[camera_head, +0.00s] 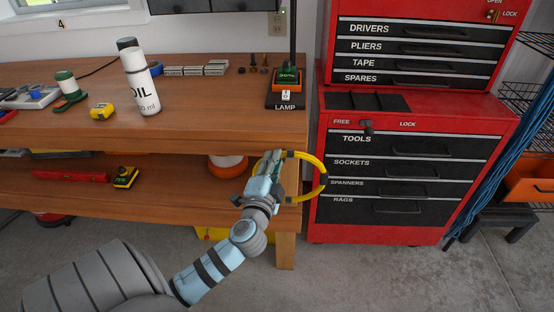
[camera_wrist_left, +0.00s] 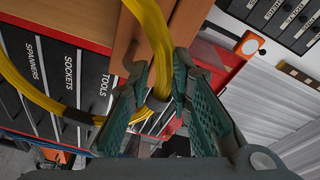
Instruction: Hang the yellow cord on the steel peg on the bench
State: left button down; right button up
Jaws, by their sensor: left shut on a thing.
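The yellow cord (camera_head: 321,166) is a coiled loop with dark bands, at the right front corner of the wooden bench (camera_head: 225,120). My left gripper (camera_head: 272,163) is shut on the cord just below the bench top's level, and the loop sticks out to the right in front of the red tool chest. In the left wrist view the cord (camera_wrist_left: 152,28) passes between the fingers of my left gripper (camera_wrist_left: 160,82) and curves off to the left. I cannot make out the steel peg in either view. My right gripper is not in view.
An oil bottle (camera_head: 140,82), a yellow tape measure (camera_head: 102,111) and a lamp base (camera_head: 286,100) stand on the bench top. The red tool chest (camera_head: 312,200) stands right of the bench. Blue cable (camera_head: 505,150) hangs at far right. The floor in front is clear.

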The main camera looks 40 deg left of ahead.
pick_arm(q)
jog(key=a, duration=0.2)
jog(key=w+a+b, duration=0.1)
jog(key=shift+w+r, duration=0.1)
jog(key=shift+r, duration=0.15)
jog(key=w+f+b, duration=0.1)
jog(key=a+f+b, duration=0.1)
jog(key=f+b, duration=0.1)
jog(key=shift+w+a, duration=0.1)
jog(key=shift+w, duration=0.3)
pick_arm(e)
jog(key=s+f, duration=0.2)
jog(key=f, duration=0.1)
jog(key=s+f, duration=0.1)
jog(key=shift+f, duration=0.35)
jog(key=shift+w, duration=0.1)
pick_arm(q)
jog(key=c, duration=1.4)
grip_release()
jog(key=shift+s, duration=0.1)
jog(key=shift+o, duration=0.2)
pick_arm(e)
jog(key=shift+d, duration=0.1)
